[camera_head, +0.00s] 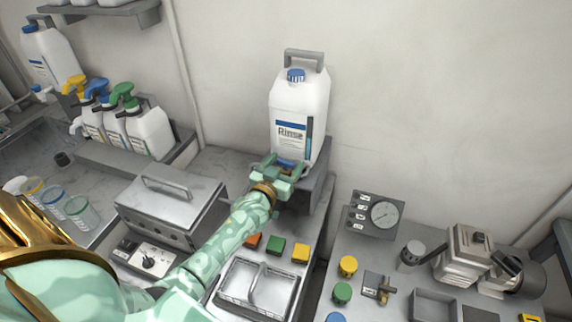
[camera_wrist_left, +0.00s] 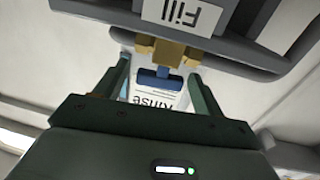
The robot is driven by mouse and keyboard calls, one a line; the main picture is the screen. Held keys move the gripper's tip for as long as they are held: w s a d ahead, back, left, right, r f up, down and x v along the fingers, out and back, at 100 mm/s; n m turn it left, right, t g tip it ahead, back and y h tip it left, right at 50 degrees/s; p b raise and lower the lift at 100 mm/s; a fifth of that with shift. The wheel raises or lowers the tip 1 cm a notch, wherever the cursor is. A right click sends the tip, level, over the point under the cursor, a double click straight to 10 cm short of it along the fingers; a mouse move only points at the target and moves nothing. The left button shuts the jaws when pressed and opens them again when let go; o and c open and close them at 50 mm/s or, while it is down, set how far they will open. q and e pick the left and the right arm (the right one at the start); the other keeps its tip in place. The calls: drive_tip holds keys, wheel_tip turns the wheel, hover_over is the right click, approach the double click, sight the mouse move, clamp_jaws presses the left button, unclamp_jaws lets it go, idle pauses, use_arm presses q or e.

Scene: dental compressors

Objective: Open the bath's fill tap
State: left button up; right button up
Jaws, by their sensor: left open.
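The fill tap shows in the left wrist view as a brass body (camera_wrist_left: 170,52) with a blue handle (camera_wrist_left: 160,79), under a white "Fill" label (camera_wrist_left: 182,14) that reads upside down. My left gripper (camera_wrist_left: 158,72) is open, its two fingers on either side of the blue handle; I cannot tell whether they touch it. In the head view my left gripper (camera_head: 284,170) is in front of the foot of the white Rinse jug (camera_head: 298,108), and hides most of the tap. The metal lidded bath (camera_head: 172,200) stands left of my forearm. My right gripper is not in view.
Orange, green and yellow blocks (camera_head: 275,247) and a wire-handled tray (camera_head: 258,288) lie below my left wrist. Pump bottles (camera_head: 148,130) stand on a ledge at left. A gauge panel (camera_head: 378,215) and valves crowd the right bench. The wall is close behind the jug.

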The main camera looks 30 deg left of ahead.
use_arm(q)
drive_tip(key=shift+w, duration=0.4)
drive_tip(key=c, duration=1)
drive_tip(key=shift+r+n+y+p, duration=0.35)
drive_tip(key=shift+n+y+p, duration=0.15)
drive_tip(key=shift+y+p, duration=0.3)
drive_tip(key=shift+f+n+y, duration=0.2)
drive_tip(key=shift+n+y, duration=0.1)
drive_tip(key=shift+o, duration=0.2)
drive_tip(key=shift+f, duration=0.1)
drive_tip(key=o, duration=1)
drive_tip(key=shift+c, duration=0.2)
